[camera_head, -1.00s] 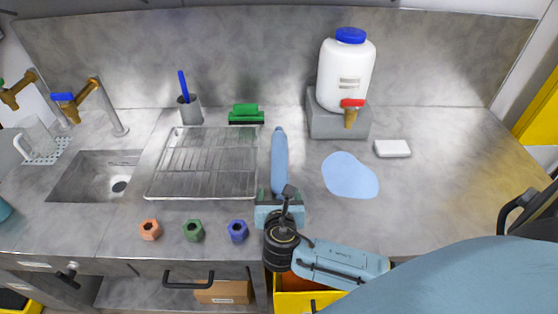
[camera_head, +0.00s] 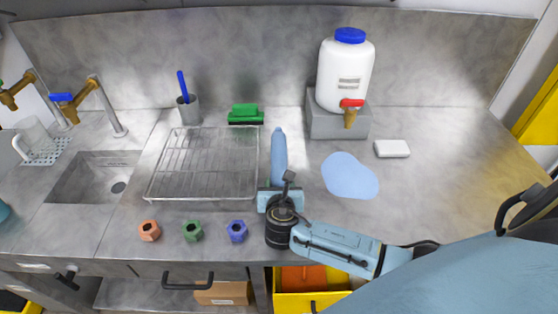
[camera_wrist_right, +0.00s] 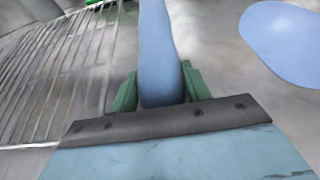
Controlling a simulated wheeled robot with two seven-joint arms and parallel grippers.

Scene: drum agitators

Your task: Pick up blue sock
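The blue sock (camera_head: 279,150) is a long, narrow, light blue shape lying on the steel counter, just right of the wire rack. It also runs away from the hand in the right wrist view (camera_wrist_right: 158,45). My right gripper (camera_head: 280,185) is at its near end. In the wrist view its green fingers (camera_wrist_right: 160,90) sit close against both sides of the sock, and the near end is between them. The fingertips are partly hidden by the sock and the palm. My left gripper is not in view.
A wire rack (camera_head: 205,165) lies left of the sock. A flat blue patch (camera_head: 350,176) and a white block (camera_head: 392,148) lie to the right. A white jug (camera_head: 346,75) stands on a grey block behind. Coloured hex nuts (camera_head: 192,231) line the front edge.

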